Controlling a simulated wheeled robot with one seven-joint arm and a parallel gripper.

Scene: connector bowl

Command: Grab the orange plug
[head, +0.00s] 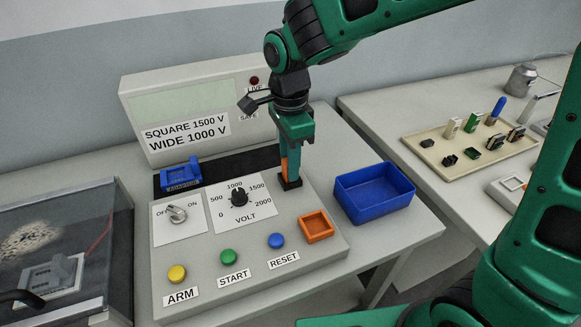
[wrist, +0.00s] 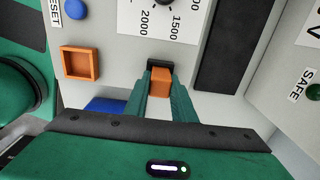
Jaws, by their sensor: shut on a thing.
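The orange plug (wrist: 162,82) sits between the two fingers of my gripper (wrist: 165,92) in the wrist view, with a dark base at its far end. In the head view my gripper (head: 290,170) points down at the right side of the console, and a strip of the orange plug (head: 284,164) shows beside the green finger. The plug's dark lower end is at the panel surface, right of the volt dial; I cannot tell whether it is seated in a socket. My gripper is shut on the plug.
An orange square holder (head: 316,226) sits on the console, empty. A blue bin (head: 374,192) stands to its right. The volt dial (head: 239,198) and coloured buttons lie left. A blue adapter piece (head: 180,175) is farther left. A tray (head: 450,165) of connectors is on the right table.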

